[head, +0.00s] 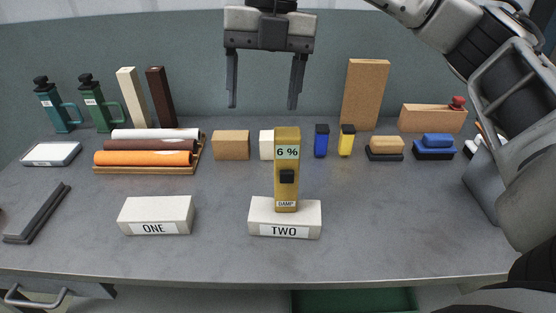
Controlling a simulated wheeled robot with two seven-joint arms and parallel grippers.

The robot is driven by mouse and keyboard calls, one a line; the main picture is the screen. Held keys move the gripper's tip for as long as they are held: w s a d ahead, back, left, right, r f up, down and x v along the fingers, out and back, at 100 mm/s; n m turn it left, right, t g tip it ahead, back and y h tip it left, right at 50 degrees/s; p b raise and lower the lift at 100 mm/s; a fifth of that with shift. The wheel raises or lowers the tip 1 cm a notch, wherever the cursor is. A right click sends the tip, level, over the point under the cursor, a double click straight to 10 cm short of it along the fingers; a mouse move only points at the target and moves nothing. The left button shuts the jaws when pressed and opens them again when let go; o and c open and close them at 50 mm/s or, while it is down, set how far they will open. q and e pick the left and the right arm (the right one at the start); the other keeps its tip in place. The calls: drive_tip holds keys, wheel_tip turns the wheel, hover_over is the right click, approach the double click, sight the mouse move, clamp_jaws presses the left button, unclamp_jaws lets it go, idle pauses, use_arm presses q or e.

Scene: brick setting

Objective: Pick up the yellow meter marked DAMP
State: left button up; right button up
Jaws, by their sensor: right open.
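The yellow meter (287,190) is marked DAMP at its foot and reads 6 % at its top. Another white brick, labelled ONE (157,213), lies to the left. My left gripper is not in view.
Rolls on a wooden rack (150,172), a tan block (231,145), small blue (321,141) and yellow (346,141) items and sanding blocks (385,146) line the back. A tall cork-coloured board (365,95) stands behind. The grey bench (400,220) is clear at front right.

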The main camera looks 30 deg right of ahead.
wheel_tip(320, 180, up, 2)
drive_tip(key=m+h, duration=0.2)
hover_over(287, 131)
drive_tip(key=shift+t, duration=0.4)
drive_tip(key=f, duration=0.4)
drive_tip(key=f+b, duration=0.1)
drive_tip(key=f, duration=0.3)
drive_tip(key=shift+s+d+f, duration=0.1)
drive_tip(key=shift+s+f, duration=0.1)
drive_tip(key=shift+f, duration=0.05)
drive_tip(key=shift+w+f, duration=0.1)
drive_tip(key=shift+f, duration=2.85)
drive_tip(key=c, duration=1.3)
clamp_jaws()
drive_tip(key=shift+r, duration=0.15)
